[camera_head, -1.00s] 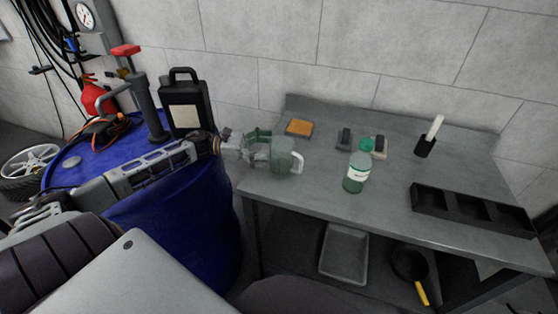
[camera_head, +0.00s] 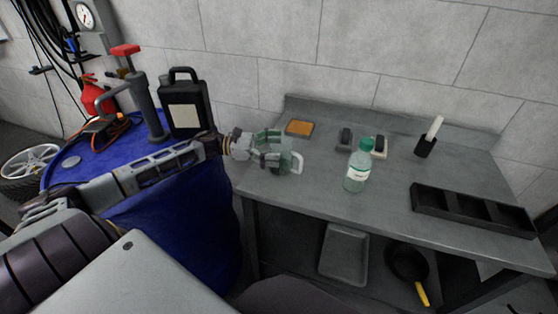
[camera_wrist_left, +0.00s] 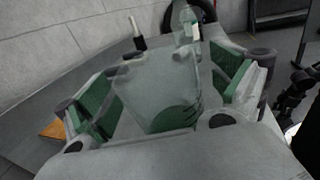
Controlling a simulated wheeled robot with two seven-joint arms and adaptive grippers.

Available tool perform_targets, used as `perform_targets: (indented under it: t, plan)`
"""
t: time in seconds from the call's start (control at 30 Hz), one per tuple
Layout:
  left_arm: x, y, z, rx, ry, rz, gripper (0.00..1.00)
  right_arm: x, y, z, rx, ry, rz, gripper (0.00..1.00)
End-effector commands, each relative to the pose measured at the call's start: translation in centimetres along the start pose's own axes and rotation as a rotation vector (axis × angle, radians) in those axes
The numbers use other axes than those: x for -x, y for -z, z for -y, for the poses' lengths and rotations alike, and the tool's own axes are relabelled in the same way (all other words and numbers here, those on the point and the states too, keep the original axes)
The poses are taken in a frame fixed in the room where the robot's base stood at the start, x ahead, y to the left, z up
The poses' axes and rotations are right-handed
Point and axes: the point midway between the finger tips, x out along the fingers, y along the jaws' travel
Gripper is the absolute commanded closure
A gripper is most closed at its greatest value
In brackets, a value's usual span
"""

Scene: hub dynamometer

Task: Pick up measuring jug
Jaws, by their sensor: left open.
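The measuring jug (camera_head: 287,160) is a clear, greenish vessel with a pale handle on its right side, standing upright near the left end of the grey workbench. My left gripper (camera_head: 275,151) reaches in from the left, with its green-padded fingers around the jug's body. In the left wrist view the jug (camera_wrist_left: 160,92) stands between the two open fingers of my left gripper (camera_wrist_left: 165,95). Small gaps seem to show between the pads and the jug. My right gripper is not seen.
A green-capped bottle (camera_head: 358,168) stands right of the jug. An orange sponge-like block (camera_head: 299,128) lies behind it. A black divided tray (camera_head: 472,211) and a brush holder (camera_head: 427,141) are further right. A blue drum (camera_head: 190,230) with a black canister (camera_head: 185,105) stands left.

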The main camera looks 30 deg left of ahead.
Motion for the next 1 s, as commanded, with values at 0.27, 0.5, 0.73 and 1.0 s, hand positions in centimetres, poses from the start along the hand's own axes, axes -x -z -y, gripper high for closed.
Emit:
perform_targets:
  t: [0.27, 0.5, 0.73, 1.0]
  plan:
    - [-1.8, -0.1, 0.0, -0.001, 0.001, 0.002, 0.05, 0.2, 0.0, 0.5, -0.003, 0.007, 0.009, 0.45]
    - [-2.5, 0.0, 0.0, 0.0, 0.0, 0.001, 0.05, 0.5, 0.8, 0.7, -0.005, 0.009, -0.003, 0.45]
    - [-2.5, 0.0, 0.0, 0.0, 0.0, 0.001, 0.05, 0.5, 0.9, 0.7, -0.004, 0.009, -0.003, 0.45]
    - [-2.5, 0.0, 0.0, 0.0, 0.0, 0.001, 0.12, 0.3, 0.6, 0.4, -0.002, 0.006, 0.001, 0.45]
